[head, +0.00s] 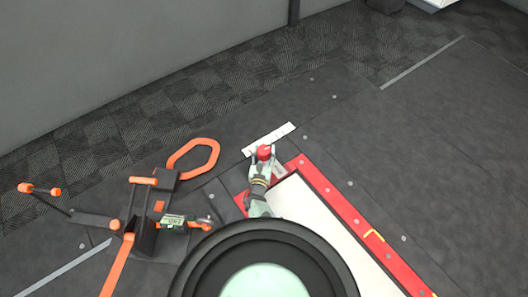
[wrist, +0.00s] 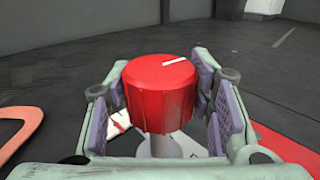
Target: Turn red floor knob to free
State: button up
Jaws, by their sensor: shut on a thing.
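The red floor knob (head: 264,152) stands on the dark floor plate by the corner of a red-edged frame, in the middle of the head view. In the wrist view the knob (wrist: 160,88) is upright on a grey stem, with a white pointer line on its top toward the upper right. My gripper (head: 263,160) is at the knob. Its pale green fingers with purple pads (wrist: 165,105) stand on both sides of the knob, shut on it. A white label strip (head: 268,140) lies just behind the knob; its markings are too small to read.
An orange loop (head: 194,157) and a dark stand with orange handles (head: 143,235) are left of my arm. The red border (head: 345,208) frames a pale panel (head: 318,225) at the right. The dark floor farther right is clear. A grey wall runs along the back.

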jog(key=shift+c, duration=0.7)
